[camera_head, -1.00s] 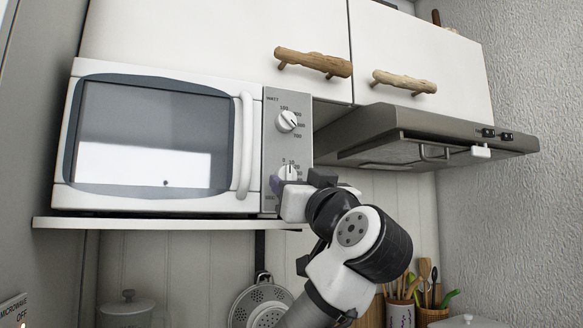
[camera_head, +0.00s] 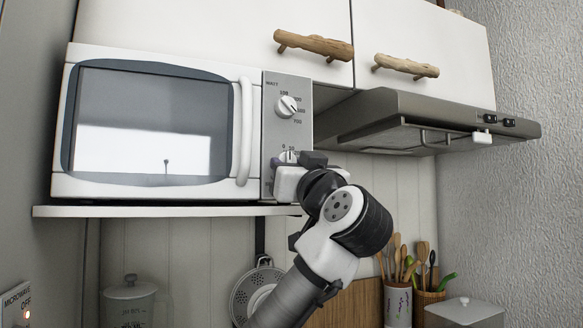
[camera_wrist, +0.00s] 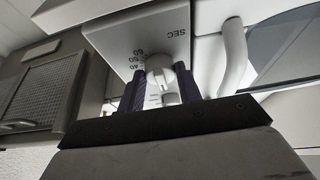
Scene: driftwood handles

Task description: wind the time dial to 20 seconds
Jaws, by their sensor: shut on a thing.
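The white microwave (camera_head: 75,190) stands on a shelf with its door shut. Its grey control panel (camera_head: 271,140) has an upper watt dial (camera_head: 287,106) and a lower time dial (camera_head: 287,157). My gripper (camera_head: 283,170) is at the time dial and hides most of it in the head view. In the wrist view the time dial (camera_wrist: 181,72) sits between the two dark fingers of my gripper (camera_wrist: 170,90), which are shut on it. The panel shows SEC and the marks 40, 50 and 60; the exact setting of the dial cannot be read.
The shelf edge (camera_head: 160,211) runs just under the microwave. A range hood (camera_head: 400,115) juts out to the right, below cupboards with driftwood handles (camera_head: 313,45). A colander (camera_head: 258,285) hangs below. Utensil pots (camera_head: 398,300) stand at the lower right.

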